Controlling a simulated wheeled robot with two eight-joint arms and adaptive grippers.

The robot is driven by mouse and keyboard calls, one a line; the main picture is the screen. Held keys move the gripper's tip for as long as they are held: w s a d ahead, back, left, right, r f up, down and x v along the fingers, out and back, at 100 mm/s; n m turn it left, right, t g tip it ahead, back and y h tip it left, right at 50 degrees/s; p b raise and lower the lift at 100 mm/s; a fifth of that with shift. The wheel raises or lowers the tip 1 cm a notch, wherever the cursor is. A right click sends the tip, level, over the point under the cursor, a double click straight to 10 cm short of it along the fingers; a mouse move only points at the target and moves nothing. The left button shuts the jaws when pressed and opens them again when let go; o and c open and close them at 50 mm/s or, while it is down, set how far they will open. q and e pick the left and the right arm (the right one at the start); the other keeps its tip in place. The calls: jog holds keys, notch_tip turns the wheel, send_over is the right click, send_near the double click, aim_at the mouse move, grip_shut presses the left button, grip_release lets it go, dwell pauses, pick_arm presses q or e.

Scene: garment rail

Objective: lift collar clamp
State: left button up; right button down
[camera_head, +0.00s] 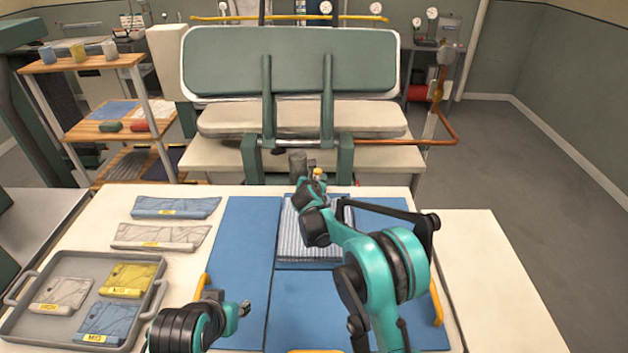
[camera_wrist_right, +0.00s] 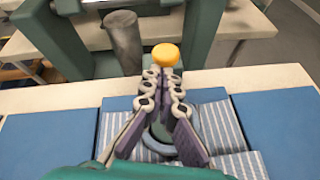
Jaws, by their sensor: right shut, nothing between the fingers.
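A striped shirt (camera_head: 320,247) lies folded on the blue pad at the middle of the table; its stripes also show in the right wrist view (camera_wrist_right: 222,128). A yellow knob (camera_wrist_right: 166,55), perhaps part of the collar clamp, shows just beyond the fingertips; I cannot tell if they touch it. My right gripper (camera_wrist_right: 163,72) is shut and empty, above the shirt's far end. A blue-grey curved band (camera_wrist_right: 160,144) shows below its fingers, partly hidden by them. My left gripper (camera_head: 244,308) is low over the pad's left side, its jaw gap unclear.
A grey cylinder (camera_wrist_right: 123,42) stands upright left of the knob. The press (camera_head: 290,60) with its green frame stands behind the table. A grey tray (camera_head: 38,333) with several labelled cloth packets is at left. The table's right side (camera_head: 485,270) is clear.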

aim_at(315, 170)
jog(key=shift+w+r, duration=0.1)
jog(key=shift+r, duration=0.1)
jog(key=w+r+g+p, duration=0.1)
jog(key=p, duration=0.1)
jog(key=w+r+g+p, duration=0.1)
jog(key=g+p, duration=0.1)
jog(key=shift+r+g, duration=0.3)
jog(key=shift+r, duration=0.05)
jog(key=shift+w+r+p, duration=0.3)
jog(key=shift+w+p, duration=0.3)
jog(key=shift+p, duration=0.1)
jog(key=shift+w+r+p, duration=0.35)
jog(key=shift+w, duration=0.4)
jog(key=shift+w+r+p, duration=0.3)
jog(key=shift+w, duration=0.55)
